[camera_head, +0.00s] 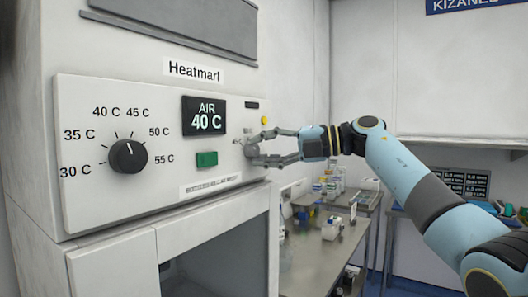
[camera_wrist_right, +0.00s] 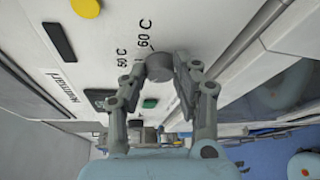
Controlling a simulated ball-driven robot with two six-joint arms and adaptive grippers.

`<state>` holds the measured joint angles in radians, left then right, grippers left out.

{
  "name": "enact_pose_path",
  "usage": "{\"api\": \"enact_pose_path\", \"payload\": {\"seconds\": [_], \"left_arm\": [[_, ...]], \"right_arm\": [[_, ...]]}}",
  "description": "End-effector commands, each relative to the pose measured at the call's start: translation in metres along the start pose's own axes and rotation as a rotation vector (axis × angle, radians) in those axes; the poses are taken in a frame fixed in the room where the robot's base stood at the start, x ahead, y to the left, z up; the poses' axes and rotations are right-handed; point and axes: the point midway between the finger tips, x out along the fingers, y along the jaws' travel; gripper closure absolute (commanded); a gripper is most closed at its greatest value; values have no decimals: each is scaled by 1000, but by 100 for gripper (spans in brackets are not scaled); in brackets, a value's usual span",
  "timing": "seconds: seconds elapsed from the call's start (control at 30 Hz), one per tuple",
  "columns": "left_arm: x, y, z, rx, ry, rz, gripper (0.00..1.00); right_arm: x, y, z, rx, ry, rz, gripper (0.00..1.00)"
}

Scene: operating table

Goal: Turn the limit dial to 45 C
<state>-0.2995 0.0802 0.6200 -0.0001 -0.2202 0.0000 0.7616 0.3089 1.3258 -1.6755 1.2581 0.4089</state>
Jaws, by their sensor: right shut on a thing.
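My right gripper (camera_head: 254,147) is at the right end of the control panel, its fingers around a small round grey knob (camera_head: 251,151). In the right wrist view the gripper (camera_wrist_right: 160,72) is shut on this grey knob (camera_wrist_right: 159,67), with printed marks "60 C" and what looks like "50 C" beside it. The knob's pointer is not readable, so its setting cannot be told. A larger black dial (camera_head: 128,156), marked 30 C to 55 C, is at the panel's left. My left gripper is not in view.
The panel (camera_head: 165,101) has a display (camera_head: 205,115) reading "AIR 40 C" and a green button (camera_head: 207,159). A yellow button (camera_head: 264,121) is just above my right fingers. A steel table (camera_head: 325,262) with bottles stands behind, to the right of the cabinet.

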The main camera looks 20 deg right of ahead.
Motion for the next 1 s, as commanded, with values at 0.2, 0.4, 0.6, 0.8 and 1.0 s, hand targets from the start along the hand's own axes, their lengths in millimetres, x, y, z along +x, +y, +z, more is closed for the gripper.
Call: {"api": "enact_pose_path", "payload": {"seconds": [0.2, 0.4, 0.6, 0.8, 1.0], "left_arm": [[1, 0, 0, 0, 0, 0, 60], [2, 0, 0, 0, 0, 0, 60], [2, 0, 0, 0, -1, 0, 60], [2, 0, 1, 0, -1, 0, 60], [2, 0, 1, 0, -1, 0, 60]], "right_arm": [[0, -1, -1, -119, -5, -52, 100], [0, 0, -1, -184, -8, -78, 100], [0, 0, -2, -209, -9, -90, 100], [0, 0, -2, -212, -9, -92, 100], [0, -1, -2, -212, -9, -92, 69]]}}
